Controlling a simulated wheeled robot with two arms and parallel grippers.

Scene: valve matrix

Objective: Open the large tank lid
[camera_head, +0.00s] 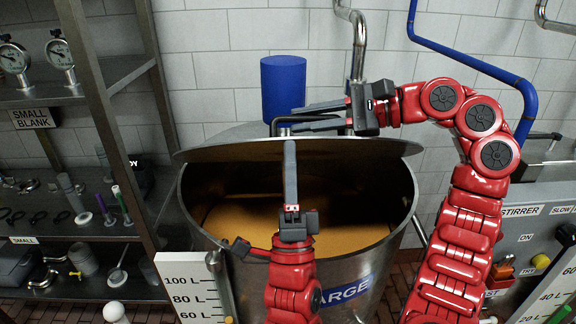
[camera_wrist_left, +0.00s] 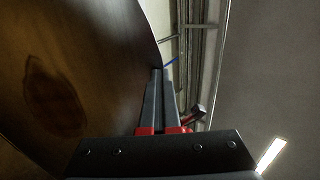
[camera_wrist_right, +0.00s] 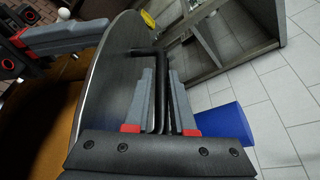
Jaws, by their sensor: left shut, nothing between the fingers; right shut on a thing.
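The large steel tank (camera_head: 345,268) stands in the middle of the head view, with orange-brown contents visible inside. Its lid (camera_head: 355,148) is tilted up at the back, leaving the front of the tank uncovered. My right gripper (camera_head: 298,115) is shut on the lid's black bent handle (camera_wrist_right: 162,85), which shows between its fingers in the right wrist view. My left gripper (camera_head: 290,147) is shut and empty, pointing up at the lid's front edge. The lid's dark underside (camera_wrist_left: 60,75) fills the left of the left wrist view, close beside the left fingers; contact cannot be told.
A blue cylinder (camera_head: 283,85) stands behind the lid. Metal shelves (camera_head: 75,235) with gauges and small parts are at left. A stirrer control panel (camera_head: 530,240) is at right. A level scale (camera_head: 190,290) stands at the tank's front left. Pipes run along the tiled wall.

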